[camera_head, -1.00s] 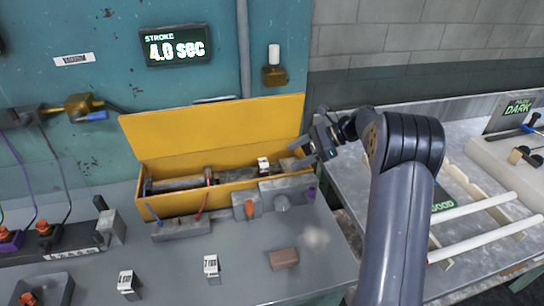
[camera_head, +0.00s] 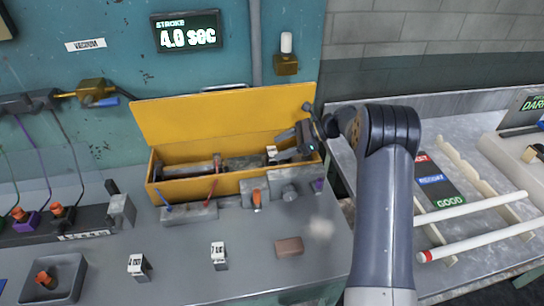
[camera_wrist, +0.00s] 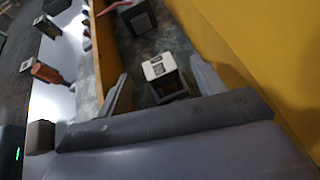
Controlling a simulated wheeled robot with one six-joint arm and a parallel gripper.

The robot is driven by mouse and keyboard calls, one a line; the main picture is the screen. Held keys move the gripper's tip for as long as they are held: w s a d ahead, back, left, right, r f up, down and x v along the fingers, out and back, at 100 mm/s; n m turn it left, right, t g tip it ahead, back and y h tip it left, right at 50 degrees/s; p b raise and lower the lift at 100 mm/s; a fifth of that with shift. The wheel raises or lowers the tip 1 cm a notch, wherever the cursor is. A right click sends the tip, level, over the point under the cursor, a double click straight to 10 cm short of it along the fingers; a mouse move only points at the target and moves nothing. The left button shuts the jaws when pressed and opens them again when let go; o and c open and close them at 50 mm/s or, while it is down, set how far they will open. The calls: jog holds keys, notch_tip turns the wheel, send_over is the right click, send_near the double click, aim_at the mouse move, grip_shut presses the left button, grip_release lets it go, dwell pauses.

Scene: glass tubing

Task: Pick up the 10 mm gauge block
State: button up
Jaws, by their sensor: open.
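A small block with a white labelled top (camera_head: 271,152) stands inside the yellow toolbox, towards its right end. Its label is too small to read, so I cannot confirm that it is the 10 mm gauge block. It also shows in the wrist view (camera_wrist: 160,68), just ahead of the gap between the fingers. My gripper (camera_head: 292,143) is at the right end of the toolbox, close to this block. In the wrist view my gripper (camera_wrist: 163,88) is open, with one finger on each side of the gap and nothing held.
The yellow toolbox (camera_head: 172,190) has its lid raised behind. Two similar labelled blocks stand on the bench, one at left (camera_head: 138,265) and one in the middle (camera_head: 218,255). A brown block (camera_head: 289,247) lies to their right. Grey fixtures (camera_head: 254,190) line the toolbox front.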

jog(key=shift+x, duration=0.85)
jog(key=c, duration=1.2)
jog(key=shift+r, duration=0.15)
